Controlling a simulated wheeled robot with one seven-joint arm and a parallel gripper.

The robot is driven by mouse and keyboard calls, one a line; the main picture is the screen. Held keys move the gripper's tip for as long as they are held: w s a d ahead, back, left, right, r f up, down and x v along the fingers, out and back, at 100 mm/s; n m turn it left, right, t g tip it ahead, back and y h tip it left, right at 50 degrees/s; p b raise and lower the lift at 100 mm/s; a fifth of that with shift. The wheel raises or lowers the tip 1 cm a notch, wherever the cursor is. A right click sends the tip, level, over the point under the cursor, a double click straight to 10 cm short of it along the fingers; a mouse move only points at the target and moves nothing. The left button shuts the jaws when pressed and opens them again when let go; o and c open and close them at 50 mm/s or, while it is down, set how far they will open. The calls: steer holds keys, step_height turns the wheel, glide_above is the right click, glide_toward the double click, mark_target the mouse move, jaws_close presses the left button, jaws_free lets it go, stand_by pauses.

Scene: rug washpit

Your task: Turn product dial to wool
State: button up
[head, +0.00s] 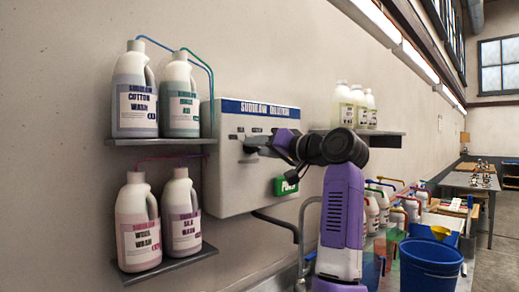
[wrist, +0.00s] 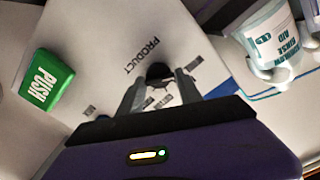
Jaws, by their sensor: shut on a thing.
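The white dispenser box (head: 228,185) hangs on the wall with a blue header strip. Its product dial, a dark round knob (wrist: 158,71), shows in the wrist view below the word PRODUCT. My gripper (wrist: 158,84) is shut on the dial, with one grey finger on each side of it. In the head view my gripper (head: 250,145) is at the front of the box, and the arm comes in from the right. Small labels surround the dial; they are too small or blurred to read surely. The fingers partly hide the dial, and I cannot tell which label it points to.
A green PUSH button (wrist: 46,80) sits on the box; it also shows below my gripper in the head view (head: 286,185). Labelled bottles stand on shelves at left, including Wool Wash (head: 138,230) and Rinse Aid (wrist: 272,42). A blue bucket (head: 430,265) stands at lower right.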

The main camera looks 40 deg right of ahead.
steer(key=shift+f, duration=0.2)
stand_by(0.3)
steer(key=o, duration=1.4)
steer(key=shift+r, duration=0.1)
steer(key=shift+s, duration=0.15)
steer(key=s+b, duration=0.2)
steer(key=s, duration=0.5)
steer(key=shift+s+d, duration=0.15)
steer(key=shift+s, duration=0.15)
